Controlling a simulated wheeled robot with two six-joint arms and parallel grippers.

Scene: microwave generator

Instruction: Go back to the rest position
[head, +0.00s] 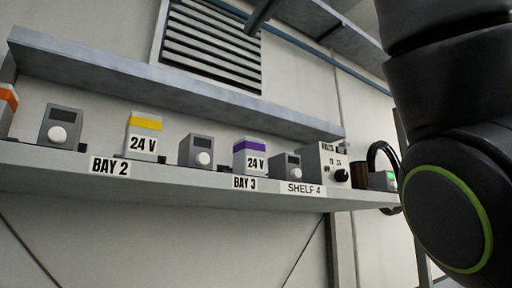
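Neither gripper shows in the head view. A large dark arm link of mine (445,150) with a green ring fills the right side and hides what is behind it. Ahead, a grey shelf (60,172) carries a yellow-banded 24 V block (144,143) near the BAY 2 label (110,167) and a purple-banded 24 V block (250,162) above the BAY 3 label (244,184). Grey boxes with white knobs (60,128) stand between them. A box with a black knob (328,165) stands above the SHELF 4 label (303,190).
An upper grey ledge (170,88) runs above the shelf. An orange-banded block (7,104) is cut off at the left edge. A black cable loop (384,148) and a small device with a green light (389,177) are at the shelf's right end. A vent (212,45) is on the wall.

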